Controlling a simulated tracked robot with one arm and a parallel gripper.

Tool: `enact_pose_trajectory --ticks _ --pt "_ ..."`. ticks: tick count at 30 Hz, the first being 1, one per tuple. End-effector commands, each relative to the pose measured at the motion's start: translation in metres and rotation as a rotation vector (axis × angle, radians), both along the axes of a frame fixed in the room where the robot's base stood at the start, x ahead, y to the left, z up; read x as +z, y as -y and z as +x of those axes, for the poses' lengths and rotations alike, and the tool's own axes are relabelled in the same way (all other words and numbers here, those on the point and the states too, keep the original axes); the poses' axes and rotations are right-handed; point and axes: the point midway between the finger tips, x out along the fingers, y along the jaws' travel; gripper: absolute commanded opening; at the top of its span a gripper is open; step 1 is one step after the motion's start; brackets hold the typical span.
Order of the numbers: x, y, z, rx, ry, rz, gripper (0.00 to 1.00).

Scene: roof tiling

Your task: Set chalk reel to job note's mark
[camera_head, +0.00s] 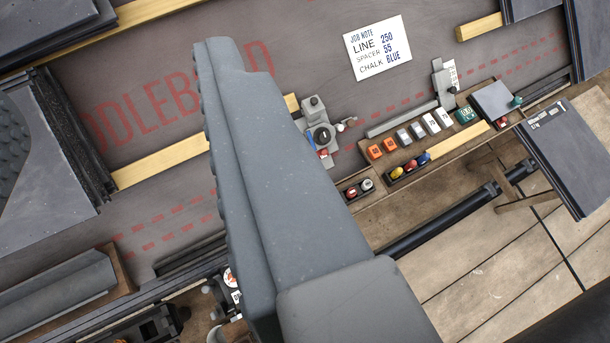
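The white job note (377,47) lies on the dark roof underlay and reads LINE 250, SPACER 55, CHALK BLUE. What looks like the chalk reel (308,128) is a small grey device with a round black knob, a red part and a blue part. It sits just right of my gripper in the picture; any scale on it is too small to read. My gripper (228,58) is a large grey shape seen side-on, reaching up through the middle of the view with a ridged left edge. Its fingers overlap, so the gap does not show. It covers part of the roof behind it.
Right of the reel, a wooden tray (467,140) holds orange, white and green blocks. Yellow, red and blue chalk pieces (397,173) sit in a dark holder. A grey upright gauge (441,80) stands behind. Slates (565,160) lie at right; wooden battens (160,165) cross the roof.

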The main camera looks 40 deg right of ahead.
Motion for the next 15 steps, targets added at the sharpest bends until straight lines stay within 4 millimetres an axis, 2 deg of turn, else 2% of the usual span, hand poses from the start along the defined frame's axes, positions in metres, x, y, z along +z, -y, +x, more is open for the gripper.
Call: enact_pose_trajectory --ticks 1,6,8,15 --pt "-0.026 0.009 0.018 -0.019 -0.034 0.014 0.44" --pt "-0.097 0.035 0.065 -0.080 -0.129 0.073 0.44" --pt "-0.122 0.045 0.079 -0.102 -0.160 0.093 0.44" --pt "-0.236 0.086 0.128 -0.195 -0.289 0.182 0.44"
